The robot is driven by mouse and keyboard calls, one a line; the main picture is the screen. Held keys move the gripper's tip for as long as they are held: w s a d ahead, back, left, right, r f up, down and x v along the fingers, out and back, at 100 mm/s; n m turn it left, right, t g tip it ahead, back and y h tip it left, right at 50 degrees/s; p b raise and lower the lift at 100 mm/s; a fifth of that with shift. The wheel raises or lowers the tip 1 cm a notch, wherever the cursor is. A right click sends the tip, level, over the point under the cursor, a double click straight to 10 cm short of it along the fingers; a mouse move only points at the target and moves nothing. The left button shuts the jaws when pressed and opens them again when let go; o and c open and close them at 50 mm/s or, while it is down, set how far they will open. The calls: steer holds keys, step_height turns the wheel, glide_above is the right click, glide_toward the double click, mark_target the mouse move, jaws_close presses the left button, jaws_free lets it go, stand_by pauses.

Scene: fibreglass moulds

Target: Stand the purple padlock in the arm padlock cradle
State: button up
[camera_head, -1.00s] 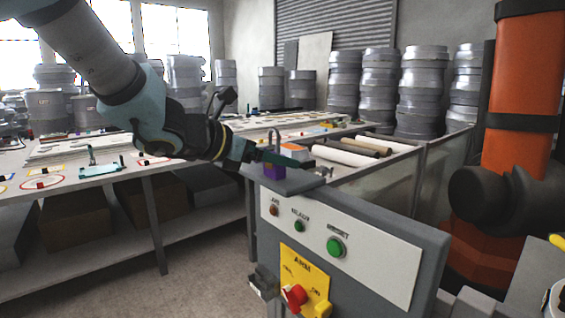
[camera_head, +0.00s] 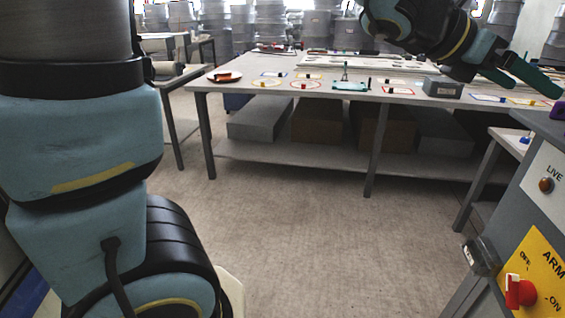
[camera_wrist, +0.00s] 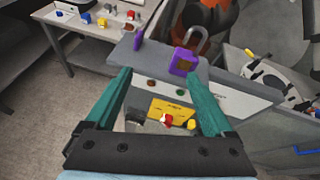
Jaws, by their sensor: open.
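In the wrist view, the purple padlock (camera_wrist: 183,62) has a grey shackle and sits on the grey ledge on top of the control box. My gripper (camera_wrist: 157,76) is open and empty, its teal fingers spread, with the padlock beyond the right fingertip. In the head view my gripper (camera_head: 534,86) is at the upper right, above the ledge; a purple piece (camera_head: 557,111) is cut off by the frame edge. A dark grey bracket (camera_head: 481,256) is beside the yellow ARM panel (camera_head: 543,262); I cannot tell whether it is the cradle.
A second purple piece (camera_wrist: 138,30) stands at the ledge's left end. A red switch (camera_head: 519,291) sticks out from the ARM panel. A long white table (camera_head: 300,84) with small coloured items is behind. The floor (camera_head: 310,240) before it is clear.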

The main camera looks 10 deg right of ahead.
steer(key=w+a+f+n+t+y, duration=0.2)
steer(key=w+a+f+n+t, duration=0.15)
steer(key=w+a+n, duration=0.45)
steer(key=w+a+f+n+t+y, duration=0.1)
steer(key=w+a+f+n+t, duration=0.3)
steer(key=w+n, duration=0.65)
steer(key=w+a+f+n+t+y, duration=0.1)
steer(key=w+a+f+n+y, duration=0.15)
steer(key=a+n, duration=0.35)
steer(key=w+a+f+n+t+y, duration=0.25)
steer(key=w+a+n, duration=0.2)
steer(key=a, duration=0.25)
steer(key=s+a+f+n+g+y, duration=0.1)
steer(key=a+f+n+g+y, duration=0.15)
steer(key=a+n, duration=0.4)
steer(key=s+a+f+n+g+y, duration=0.1)
steer(key=s+a+f+n+y, duration=0.15)
steer(key=a+n, duration=0.4)
steer(key=s+a+f+n+g, duration=0.3)
steer(key=s+a+f+n, duration=0.2)
steer(key=n, duration=0.6)
steer(key=s+a, duration=0.2)
steer(key=a, duration=0.1)
steer(key=shift+s+a+f, duration=0.2)
steer(key=shift+s, duration=0.15)
steer(key=shift+g, duration=0.25)
